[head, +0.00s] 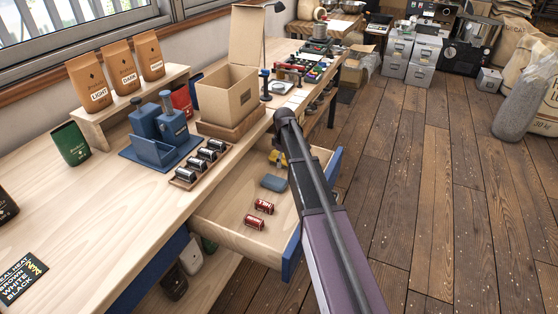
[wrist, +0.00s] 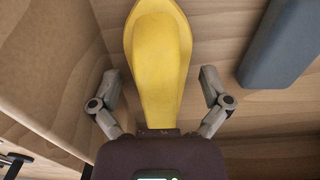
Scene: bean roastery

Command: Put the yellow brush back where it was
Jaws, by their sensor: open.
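The yellow brush (wrist: 158,50) fills the upper middle of the wrist view. It appears to lie on the wooden floor of the open drawer (head: 228,222). My gripper (wrist: 159,82) is open, with one finger on each side of the brush and a visible gap on both sides. The brush's near end is hidden by the gripper's body. In the head view my gripper is mostly hidden by my arm.
A blue-grey block (head: 273,183) lies close beside the brush, also at right in the wrist view (wrist: 282,42). Two red cans (head: 259,214) lie nearer in the drawer. The drawer's walls are close around. A cardboard box (head: 228,95) and a can tray (head: 186,177) stand on the bench.

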